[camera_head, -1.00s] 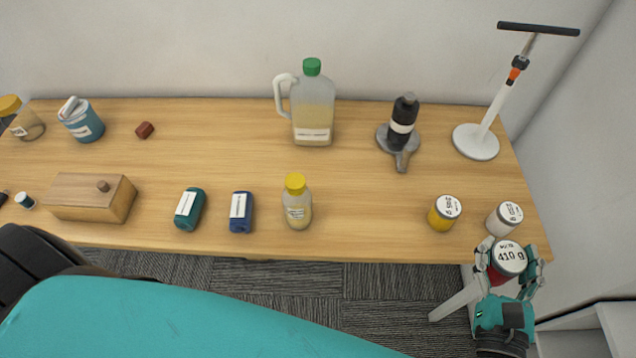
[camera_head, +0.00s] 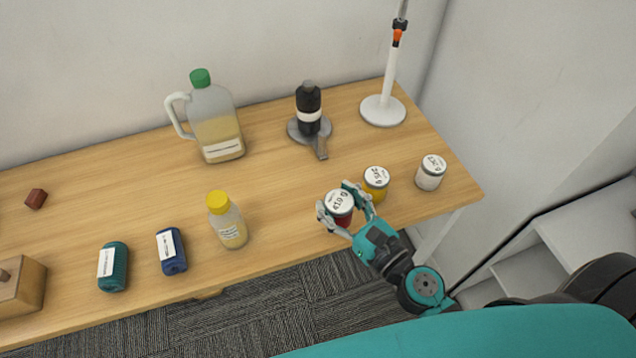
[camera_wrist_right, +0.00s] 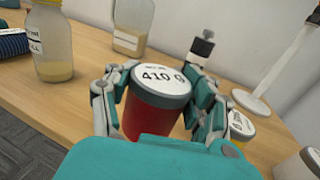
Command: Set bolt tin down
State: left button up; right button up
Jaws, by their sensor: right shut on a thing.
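The bolt tin appears to be the red tin with a white lid marked 410 g (camera_head: 339,206); it also shows in the right wrist view (camera_wrist_right: 156,105). My right gripper (camera_head: 344,208) is shut around its sides and holds it upright at the table's front part, left of the yellow tin (camera_head: 375,184). I cannot tell whether its base touches the wooden table (camera_head: 290,185). My left gripper is not in view.
A white tin (camera_head: 431,172) stands right of the yellow one. A yellow-capped bottle (camera_head: 228,222), a blue item (camera_head: 171,251) and a teal item (camera_head: 112,267) are to the left. Behind are a jug (camera_head: 215,125), a dark bottle on a grey stand (camera_head: 308,112) and a white stand (camera_head: 383,110).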

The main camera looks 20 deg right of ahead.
aim_at(346, 227)
jog(key=x, duration=0.2)
jog(key=p+x, duration=0.1)
jog(key=x, duration=0.2)
jog(key=shift+w+a+f, duration=0.2)
jog(key=shift+w+a, duration=0.05)
jog(key=shift+a, duration=0.05)
pick_arm(q)
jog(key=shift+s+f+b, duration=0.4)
jog(key=shift+b, duration=0.95)
pick_arm(e)
jog(key=shift+f, duration=1.8)
jog(key=shift+f, duration=0.15)
jog(key=o, duration=1.7)
jog(key=shift+c, duration=0.2)
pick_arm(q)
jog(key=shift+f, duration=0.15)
pick_arm(e)
jog(key=shift+s, duration=0.15)
jog(key=b+v, duration=0.5)
jog(key=v, duration=0.6)
jog(key=shift+f+b, duration=0.1)
jog(key=shift+b, duration=0.25)
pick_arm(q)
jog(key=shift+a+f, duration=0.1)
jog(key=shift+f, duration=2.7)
pick_arm(e)
jog(key=shift+s+d+r, duration=0.15)
jog(key=shift+s+r, duration=0.1)
jog(key=shift+s, duration=0.15)
